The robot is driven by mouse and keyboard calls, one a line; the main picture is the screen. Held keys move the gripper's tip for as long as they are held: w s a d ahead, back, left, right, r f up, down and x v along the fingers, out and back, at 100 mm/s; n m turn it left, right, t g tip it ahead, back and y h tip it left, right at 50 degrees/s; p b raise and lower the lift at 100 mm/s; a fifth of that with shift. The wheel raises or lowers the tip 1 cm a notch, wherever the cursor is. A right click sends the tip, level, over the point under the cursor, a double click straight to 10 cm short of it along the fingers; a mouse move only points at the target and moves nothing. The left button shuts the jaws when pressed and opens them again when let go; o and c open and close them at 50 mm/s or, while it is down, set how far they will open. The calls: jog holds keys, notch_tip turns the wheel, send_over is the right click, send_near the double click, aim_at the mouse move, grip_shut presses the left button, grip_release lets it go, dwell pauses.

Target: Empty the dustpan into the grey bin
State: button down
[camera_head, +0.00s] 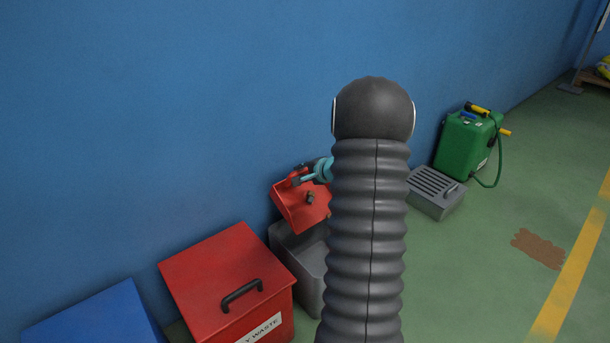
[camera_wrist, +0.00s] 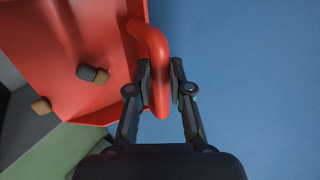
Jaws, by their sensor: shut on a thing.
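The red dustpan (camera_head: 300,206) is above the open grey bin (camera_head: 308,262) in the head view, partly overlapping its rim. My gripper (camera_head: 304,179) is shut on the dustpan's handle. In the wrist view, my gripper (camera_wrist: 161,84) has its two fingers on either side of the red loop handle (camera_wrist: 152,55). The dustpan also shows there at the left (camera_wrist: 60,40). Small dark and brown lumps (camera_wrist: 92,74) are on the dustpan, and one brown lump (camera_wrist: 41,105) is by its edge. The head view shows dark lumps (camera_head: 310,198) in the pan. My arm hides the bin's right side.
A red lidded waste box (camera_head: 215,265) stands left of the grey bin, with a blue box (camera_head: 95,320) beyond it. A grey slatted box (camera_head: 435,195) and a green canister (camera_head: 465,145) stand at the right by the blue wall. A brown patch (camera_head: 538,248) marks the open floor.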

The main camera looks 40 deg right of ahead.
jog(key=shift+s+f+t+b, duration=0.15)
jog(key=shift+s+t+b, duration=0.85)
jog(key=shift+b, duration=1.7)
jog(key=shift+s+d+t+b, duration=0.1)
jog(key=shift+t+b, duration=0.4)
jog(key=shift+b, duration=0.25)
jog(key=s+f+t, duration=0.1)
jog(key=s+t, duration=0.4)
jog(key=s, duration=0.2)
jog(key=shift+s+d+y, duration=0.25)
jog(key=shift+s+y, duration=0.05)
jog(key=shift+f, duration=0.1)
